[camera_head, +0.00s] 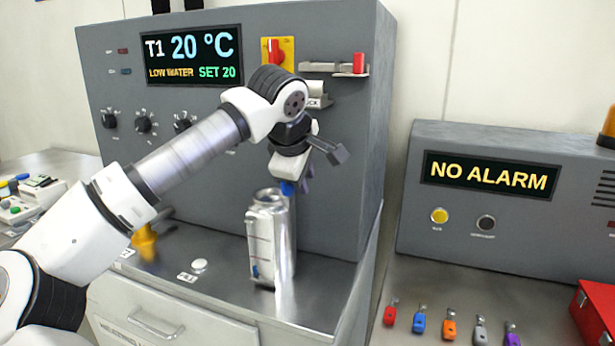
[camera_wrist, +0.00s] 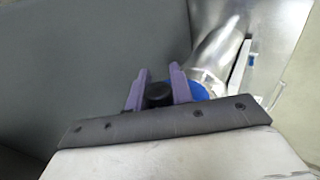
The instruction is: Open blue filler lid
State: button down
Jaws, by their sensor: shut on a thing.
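The blue filler lid (camera_head: 287,187) shows as a small blue patch at the top of a shiny metal vessel (camera_head: 284,240) on the steel bench. It also shows in the wrist view as a blue disc (camera_wrist: 200,91) at the mouth of the metal pipe (camera_wrist: 222,50). My gripper (camera_head: 296,187) is above the vessel, pointing down. In the wrist view its two purple fingers (camera_wrist: 157,88) stand on either side of a dark knob (camera_wrist: 159,95) and are shut on it, beside the blue lid. How far the lid is raised is hidden by the fingers.
A grey control cabinet (camera_head: 230,110) stands close behind the vessel, with a display reading 20 °C and LOW WATER. A red-handled lever (camera_head: 359,63) juts out at its upper right. An alarm box (camera_head: 500,200) and several coloured padlocks (camera_head: 449,326) are on the right.

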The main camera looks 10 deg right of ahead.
jog(key=shift+d, duration=0.1)
dwell(0.4)
jog(key=c, duration=1.2)
grip_release()
jog(key=shift+c, duration=0.2)
jog(key=b+v, duration=0.1)
jog(key=v, duration=1.2)
jog(key=shift+s+r, duration=0.25)
jog(key=shift+s, duration=0.15)
